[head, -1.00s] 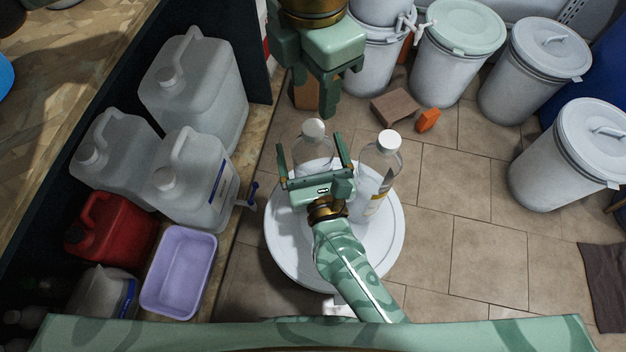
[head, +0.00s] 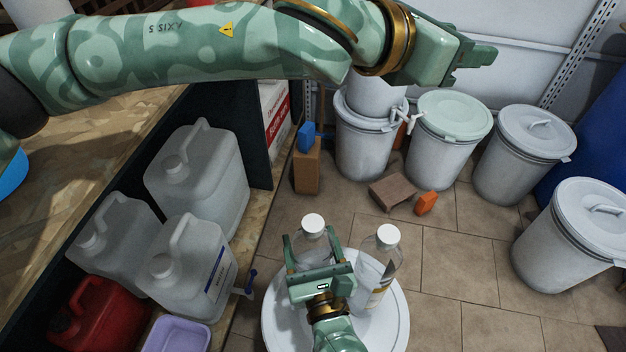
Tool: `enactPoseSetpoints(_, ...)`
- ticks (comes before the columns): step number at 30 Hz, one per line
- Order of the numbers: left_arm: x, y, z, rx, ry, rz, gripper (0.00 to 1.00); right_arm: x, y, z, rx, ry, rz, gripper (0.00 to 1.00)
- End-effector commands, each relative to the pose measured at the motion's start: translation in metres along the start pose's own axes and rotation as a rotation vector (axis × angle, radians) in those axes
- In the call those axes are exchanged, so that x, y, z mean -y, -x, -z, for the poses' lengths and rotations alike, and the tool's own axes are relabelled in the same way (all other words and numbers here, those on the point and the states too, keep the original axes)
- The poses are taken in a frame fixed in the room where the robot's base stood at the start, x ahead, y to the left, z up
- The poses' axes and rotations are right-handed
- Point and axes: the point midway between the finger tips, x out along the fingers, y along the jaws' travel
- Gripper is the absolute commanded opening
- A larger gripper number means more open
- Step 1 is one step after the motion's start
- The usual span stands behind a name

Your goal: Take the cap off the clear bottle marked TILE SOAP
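Two clear bottles with white caps stand side by side on a round white drum lid (head: 393,326). The left bottle (head: 313,243) has its cap (head: 313,222) on; its front is mostly hidden by my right gripper. The right bottle (head: 370,277) also has its cap (head: 388,235) on and carries a partly visible label. I cannot read TILE SOAP on either. My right gripper (head: 318,255) has its fingers spread, one on each side of the left bottle; contact is unclear. My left gripper (head: 478,60) is high at the upper right, away from the bottles, its finger gap not visible.
White lidded drums (head: 445,140) stand along the back and right. A brown block (head: 392,192) and an orange block (head: 427,204) lie on the tiled floor. Plastic jugs (head: 200,180), a red canister (head: 95,315) and a lilac tub (head: 180,335) fill the left shelf.

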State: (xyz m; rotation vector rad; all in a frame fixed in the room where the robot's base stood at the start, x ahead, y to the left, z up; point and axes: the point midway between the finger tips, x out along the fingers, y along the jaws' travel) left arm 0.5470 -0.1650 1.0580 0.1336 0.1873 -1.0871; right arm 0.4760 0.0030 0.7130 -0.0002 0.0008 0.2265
Motion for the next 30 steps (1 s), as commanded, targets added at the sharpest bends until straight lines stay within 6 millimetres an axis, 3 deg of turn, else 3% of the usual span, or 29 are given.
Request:
enactPoseSetpoints(3,0.035,0.007,-0.036,0.207,-0.161,0.170,0.49,0.000,0.000,0.000,-0.001,0.000,0.000,0.02)
enactPoseSetpoints(7,0.083,0.027,-0.050,0.364,-0.387,0.399,0.49,0.000,0.000,0.000,-0.001,0.000,0.000,0.02)
enactPoseSetpoints(11,0.127,0.052,-0.031,0.418,-0.638,0.650,0.49,0.000,0.000,0.000,-0.001,0.000,0.000,0.02)
enactPoseSetpoints(15,0.152,0.078,0.020,0.350,-0.917,0.912,0.49,0.000,0.000,0.000,-0.001,0.000,0.000,0.02)
enactPoseSetpoints(20,0.140,0.101,0.093,0.104,-1.210,1.158,0.49,0.000,0.000,0.000,-0.001,0.000,0.000,0.02)
enactPoseSetpoints(24,0.098,0.117,0.146,-0.226,-1.400,1.282,0.49,0.000,0.000,0.000,-0.001,0.000,0.000,0.02)
enactPoseSetpoints(30,0.036,0.137,0.179,-0.671,-1.509,1.290,0.49,0.000,0.000,0.000,-0.001,0.000,0.000,0.02)
